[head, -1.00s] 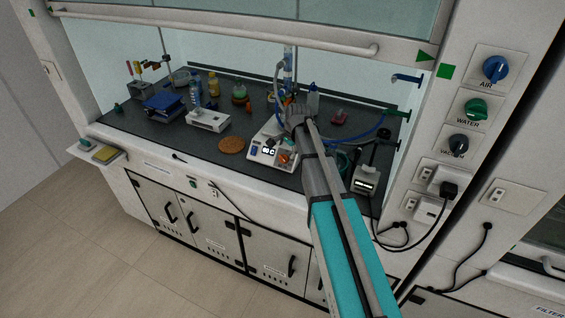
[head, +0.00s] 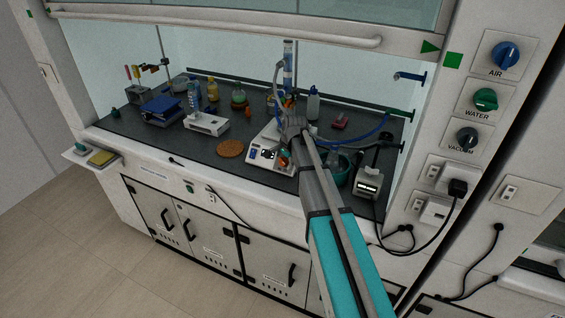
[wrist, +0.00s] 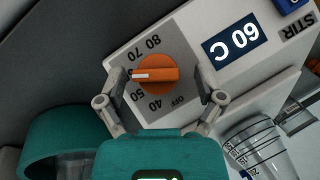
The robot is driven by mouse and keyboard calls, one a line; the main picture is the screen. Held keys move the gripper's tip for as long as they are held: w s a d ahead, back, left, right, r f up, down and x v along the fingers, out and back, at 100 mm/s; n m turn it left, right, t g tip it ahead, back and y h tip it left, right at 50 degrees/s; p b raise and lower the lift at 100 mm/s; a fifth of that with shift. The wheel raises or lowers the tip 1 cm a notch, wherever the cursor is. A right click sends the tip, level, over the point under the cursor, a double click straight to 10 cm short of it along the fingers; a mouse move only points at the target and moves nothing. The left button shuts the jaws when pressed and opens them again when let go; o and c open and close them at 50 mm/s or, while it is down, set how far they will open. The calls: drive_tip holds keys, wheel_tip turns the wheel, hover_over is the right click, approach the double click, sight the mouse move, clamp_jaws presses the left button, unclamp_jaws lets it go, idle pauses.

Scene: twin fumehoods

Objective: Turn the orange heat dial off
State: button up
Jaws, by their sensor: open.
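The orange heat dial (wrist: 156,74) sits on the white front panel of the hotplate (wrist: 135,53) in the wrist view. Its white mark points left, toward the scale between 50 and 70, where a finger partly covers the numbers. OFF is printed at its lower right, and the display (wrist: 231,44) reads 60 C. My gripper (wrist: 160,80) is open, with one finger on each side of the dial and visible gaps between.
A teal container (wrist: 50,135) is close at lower left and a graduated glass beaker (wrist: 262,150) at lower right in the wrist view. In the head view, a cork mat (head: 231,148) lies left of the hotplate and a small device (head: 368,184) stands right.

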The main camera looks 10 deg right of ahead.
drive_tip(key=c, duration=1)
drive_tip(key=shift+a, duration=0.2)
drive_tip(key=shift+c, duration=0.7)
drive_tip(key=shift+d, duration=0.15)
drive_tip(key=shift+r, duration=0.1)
